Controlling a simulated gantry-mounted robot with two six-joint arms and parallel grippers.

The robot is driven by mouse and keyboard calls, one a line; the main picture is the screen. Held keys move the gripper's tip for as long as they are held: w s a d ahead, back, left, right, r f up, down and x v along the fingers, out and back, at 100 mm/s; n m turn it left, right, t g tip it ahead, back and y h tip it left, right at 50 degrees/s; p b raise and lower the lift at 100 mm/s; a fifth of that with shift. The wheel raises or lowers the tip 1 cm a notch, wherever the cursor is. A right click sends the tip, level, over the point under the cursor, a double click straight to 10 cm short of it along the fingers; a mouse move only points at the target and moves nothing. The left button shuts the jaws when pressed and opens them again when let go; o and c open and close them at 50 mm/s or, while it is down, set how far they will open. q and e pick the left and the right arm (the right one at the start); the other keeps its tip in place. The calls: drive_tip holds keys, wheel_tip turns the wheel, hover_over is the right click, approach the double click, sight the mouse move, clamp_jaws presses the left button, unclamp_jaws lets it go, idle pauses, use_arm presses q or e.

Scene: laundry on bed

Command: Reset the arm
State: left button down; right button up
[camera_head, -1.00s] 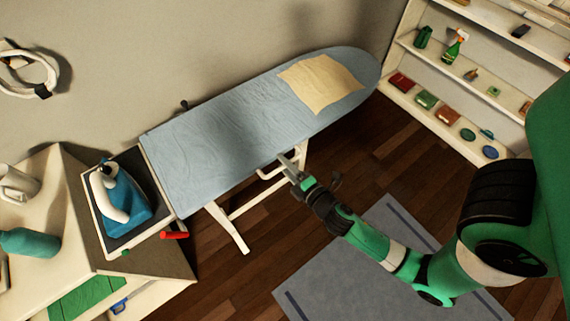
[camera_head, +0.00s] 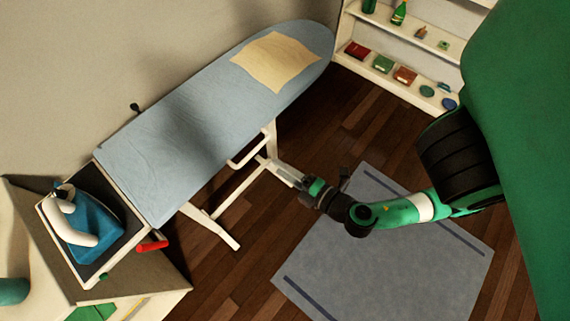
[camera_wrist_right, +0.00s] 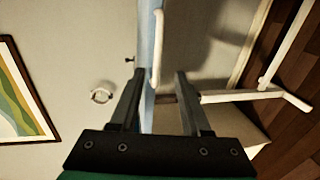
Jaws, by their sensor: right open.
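My right arm is green and comes in from the right in the head view. Its gripper (camera_head: 283,172) is open and empty, in front of the ironing board's near edge, over the floor. In the right wrist view the two fingers of the right gripper (camera_wrist_right: 157,85) stand apart with nothing held between them. The ironing board's blue edge (camera_wrist_right: 147,65) and a white leg frame show beyond the fingers. My left gripper is in neither view.
The blue ironing board (camera_head: 190,125) bears a cream cloth (camera_head: 276,60). A blue and white iron (camera_head: 85,228) stands at its left end, near a red handle (camera_head: 152,245). A shelf (camera_head: 400,90) stands at the back right. A grey rug (camera_head: 390,265) lies on the open wooden floor.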

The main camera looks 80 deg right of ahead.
drive_tip(key=shift+s+a+r, duration=0.1)
drive_tip(key=shift+s+r, duration=0.1)
drive_tip(key=shift+s, duration=0.05)
idle(0.5)
